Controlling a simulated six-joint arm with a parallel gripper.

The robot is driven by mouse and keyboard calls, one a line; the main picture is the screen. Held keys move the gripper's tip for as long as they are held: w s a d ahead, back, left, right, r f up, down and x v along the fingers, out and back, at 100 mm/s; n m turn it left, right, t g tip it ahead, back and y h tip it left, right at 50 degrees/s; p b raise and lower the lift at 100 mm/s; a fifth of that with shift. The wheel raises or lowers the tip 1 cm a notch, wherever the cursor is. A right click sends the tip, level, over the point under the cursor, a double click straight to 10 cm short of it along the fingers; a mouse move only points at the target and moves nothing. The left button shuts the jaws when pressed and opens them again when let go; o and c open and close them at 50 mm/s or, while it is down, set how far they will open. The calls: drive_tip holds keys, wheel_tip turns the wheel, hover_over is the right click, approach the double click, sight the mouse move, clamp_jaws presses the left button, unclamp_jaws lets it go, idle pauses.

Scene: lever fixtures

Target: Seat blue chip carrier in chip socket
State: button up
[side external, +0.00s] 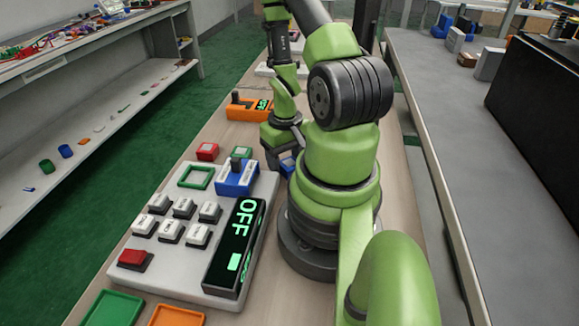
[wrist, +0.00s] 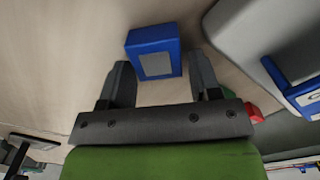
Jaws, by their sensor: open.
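The blue chip carrier (wrist: 153,41), a blue block with a grey square on its face, is on the wooden bench in the wrist view. My gripper (wrist: 158,62) is open, with one finger on each side of the carrier near the fingertips. I cannot tell whether either finger touches it. In the side external view a small part of a blue block (side external: 287,165) shows beside my arm, which hides most of it. A green square frame (side external: 196,176) lies on the light grey panel; I cannot tell whether it is the chip socket.
The grey panel (side external: 180,262) carries several keys, a red key (side external: 132,258), a display reading OFF (side external: 236,248) and a blue lever fixture (side external: 237,178). A red block (side external: 207,152) and an orange lever fixture (side external: 248,107) stand beyond. Green (side external: 112,309) and orange trays (side external: 177,316) lie in front.

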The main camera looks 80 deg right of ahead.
sight(285, 159)
drive_tip(key=c, duration=0.7)
drive_tip(key=shift+r, duration=0.1)
drive_tip(key=shift+c, duration=0.2)
wheel_tip(285, 159, up, 10)
drive_tip(key=w+a+r+n, duration=0.4)
drive_tip(key=w+a+n, duration=0.1)
drive_tip(key=w+a, duration=0.3)
drive_tip(key=w+a+r+n, duration=0.3)
drive_tip(key=w+a+n, duration=0.1)
drive_tip(key=w+a, duration=0.45)
drive_tip(key=d+f, duration=0.4)
drive_tip(key=f, duration=0.1)
drive_tip(key=w+d+f, duration=0.1)
drive_tip(key=d+f, duration=0.1)
drive_tip(key=shift+f, duration=0.15)
drive_tip(key=shift+w+f, duration=0.1)
drive_tip(key=shift+f, duration=2.35)
